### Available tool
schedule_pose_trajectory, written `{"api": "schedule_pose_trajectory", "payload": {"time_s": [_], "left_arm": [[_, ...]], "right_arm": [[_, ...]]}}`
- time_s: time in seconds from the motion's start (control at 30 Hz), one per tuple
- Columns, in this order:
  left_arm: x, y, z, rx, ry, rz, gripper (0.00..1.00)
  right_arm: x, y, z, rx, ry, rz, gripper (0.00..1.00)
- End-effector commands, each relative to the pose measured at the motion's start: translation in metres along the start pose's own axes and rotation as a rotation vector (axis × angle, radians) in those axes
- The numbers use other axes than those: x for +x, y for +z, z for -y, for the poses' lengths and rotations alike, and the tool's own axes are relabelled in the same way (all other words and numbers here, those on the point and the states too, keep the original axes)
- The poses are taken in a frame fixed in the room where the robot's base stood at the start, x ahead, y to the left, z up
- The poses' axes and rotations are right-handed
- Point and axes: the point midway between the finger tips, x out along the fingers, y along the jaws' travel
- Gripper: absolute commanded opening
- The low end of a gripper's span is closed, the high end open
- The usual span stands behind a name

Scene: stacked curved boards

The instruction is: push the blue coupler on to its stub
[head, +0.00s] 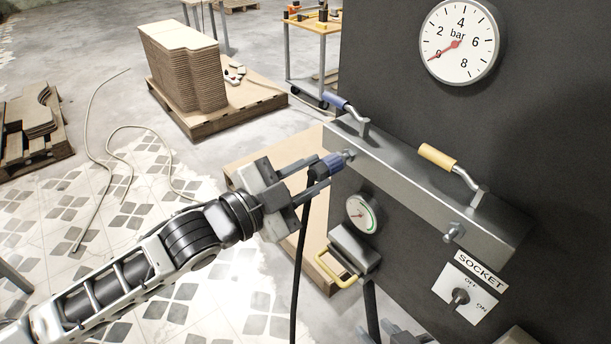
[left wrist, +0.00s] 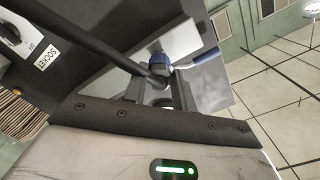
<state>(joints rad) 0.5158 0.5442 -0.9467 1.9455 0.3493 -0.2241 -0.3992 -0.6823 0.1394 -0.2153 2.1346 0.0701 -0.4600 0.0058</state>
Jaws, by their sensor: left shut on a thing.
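The blue coupler (head: 332,163) is between the fingers of my left gripper (head: 322,172), which is shut on it. A black hose (head: 298,255) hangs down from the coupler. The coupler's front end meets the metal stub (head: 349,155) at the left end of the grey manifold bar; I cannot tell how far it sits on it. In the left wrist view the blue coupler (left wrist: 157,71) shows beyond the gripper body, with the hose (left wrist: 112,52) running to the upper left. Dark parts at the bottom edge may be my right gripper (head: 405,335); its fingers are unclear.
The manifold bar (head: 425,190) carries a blue lever (head: 337,101), a yellow lever (head: 437,156) and a second stub (head: 454,232). Around it are a large gauge (head: 460,42), a small gauge (head: 361,214), a yellow handle (head: 343,267) and a socket switch (head: 460,296).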

Motion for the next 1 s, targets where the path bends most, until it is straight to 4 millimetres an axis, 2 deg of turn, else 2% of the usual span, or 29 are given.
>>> {"api": "schedule_pose_trajectory", "payload": {"time_s": [0.63,0.67,0.7,0.73,1.0], "left_arm": [[0.014,-0.001,0.000,0.001,0.000,-0.002,0.00],[0.014,-0.001,0.000,0.001,0.000,-0.002,0.36],[0.014,-0.001,0.000,0.001,0.000,-0.002,0.47],[0.014,-0.001,0.000,0.001,0.000,-0.002,0.53],[0.014,0.000,0.000,0.000,0.001,0.000,0.53]], "right_arm": [[0.000,0.000,0.000,0.000,0.000,-0.001,0.36],[0.000,0.000,0.000,0.000,0.000,-0.001,0.36],[0.000,0.000,0.000,0.000,0.000,-0.001,0.36],[0.000,0.000,0.000,0.000,0.000,-0.001,0.36],[0.000,0.000,0.000,0.000,0.000,-0.001,0.36]]}}
